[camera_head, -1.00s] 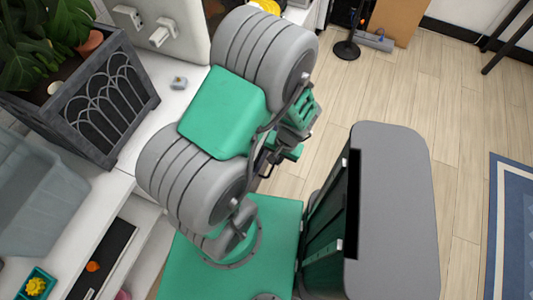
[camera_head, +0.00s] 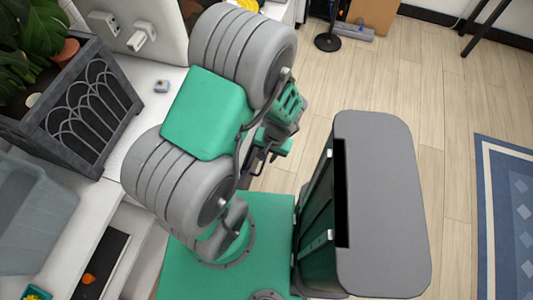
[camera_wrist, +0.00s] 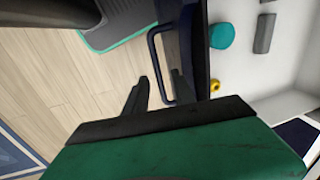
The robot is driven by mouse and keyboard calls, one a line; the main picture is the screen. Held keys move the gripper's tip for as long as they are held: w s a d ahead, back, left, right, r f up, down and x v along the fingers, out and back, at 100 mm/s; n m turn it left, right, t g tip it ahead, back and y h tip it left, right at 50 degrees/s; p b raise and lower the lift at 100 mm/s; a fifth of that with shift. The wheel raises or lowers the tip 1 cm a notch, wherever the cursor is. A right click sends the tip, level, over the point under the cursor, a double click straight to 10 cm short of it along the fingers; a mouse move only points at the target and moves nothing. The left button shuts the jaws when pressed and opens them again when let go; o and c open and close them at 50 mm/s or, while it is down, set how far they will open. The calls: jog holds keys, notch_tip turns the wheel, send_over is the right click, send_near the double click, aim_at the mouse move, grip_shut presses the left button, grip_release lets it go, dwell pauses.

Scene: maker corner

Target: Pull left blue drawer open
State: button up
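In the wrist view a dark blue drawer front (camera_wrist: 200,45) stands edge-on, with a dark blue bar handle (camera_wrist: 154,55) on its left side. To its right is a white interior (camera_wrist: 284,65) holding loose items, so the drawer looks open. My gripper (camera_wrist: 160,78) is open at the handle. One finger is on each side of the bar, with gaps showing; I cannot tell whether either touches it.
A teal round item (camera_wrist: 222,36), a grey block (camera_wrist: 264,33) and a yellow ring (camera_wrist: 214,86) lie in the white interior. In the head view a dark planter (camera_head: 85,110) and a grey bin (camera_head: 30,215) stand on the white worktop (camera_head: 150,105). Wooden floor (camera_head: 430,60) is clear to the right.

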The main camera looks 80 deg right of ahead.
notch_tip(320, 180, up, 8)
jog(key=s, duration=0.1)
jog(key=shift+s+f, duration=0.2)
jog(key=shift+a, duration=0.1)
jog(key=w+a+r+n, duration=0.1)
jog(key=w+r+n, duration=0.25)
jog(key=w, duration=0.55)
jog(key=w+a+r+n, duration=0.1)
jog(key=w+r+n, duration=0.3)
jog(key=w, duration=0.5)
jog(key=w+a+r+n, duration=0.1)
jog(key=w+r+n, duration=0.3)
jog(key=w, duration=0.6)
jog(key=w+a+r+n, duration=0.2)
jog(key=w+a+r, duration=0.2)
jog(key=w+a, duration=0.15)
jog(key=w+a+r+n, duration=0.2)
jog(key=w+a+r, duration=0.15)
jog(key=a, duration=0.35)
jog(key=a+r+n, duration=0.2)
jog(key=a, duration=0.4)
jog(key=w+a+r+n+t, duration=0.1)
jog(key=a+r+n, duration=0.1)
jog(key=a, duration=0.5)
jog(key=shift+w+a+n+t, duration=0.15)
jog(key=shift+a+n+t, duration=0.15)
jog(key=shift+n, duration=0.25)
